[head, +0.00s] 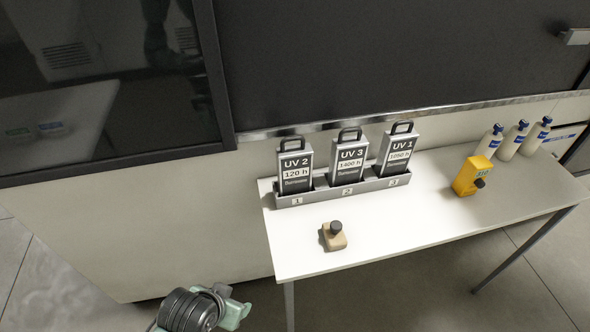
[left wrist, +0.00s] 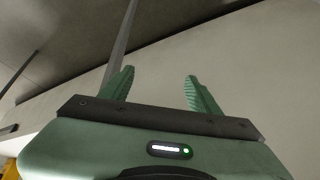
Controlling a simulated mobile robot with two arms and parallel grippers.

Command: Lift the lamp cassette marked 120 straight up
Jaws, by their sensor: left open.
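The lamp cassette marked UV 2, 120 h (head: 295,168) stands upright in slot 1 at the left end of a grey rack (head: 345,190) on the white table. It has a dark handle on top. My left gripper is at the bottom of the head view, below and left of the table, well apart from the cassette. In the left wrist view my left gripper (left wrist: 155,90) is open, with two green fingers apart and nothing between them. No cassette shows in the left wrist view. My right gripper is not in view.
Cassettes UV 3 (head: 347,160) and UV 1 (head: 396,152) stand in slots 2 and 3. A tan block with a black knob (head: 334,237) sits in front of the rack. A yellow device (head: 469,178) and white bottles (head: 508,144) stand at right.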

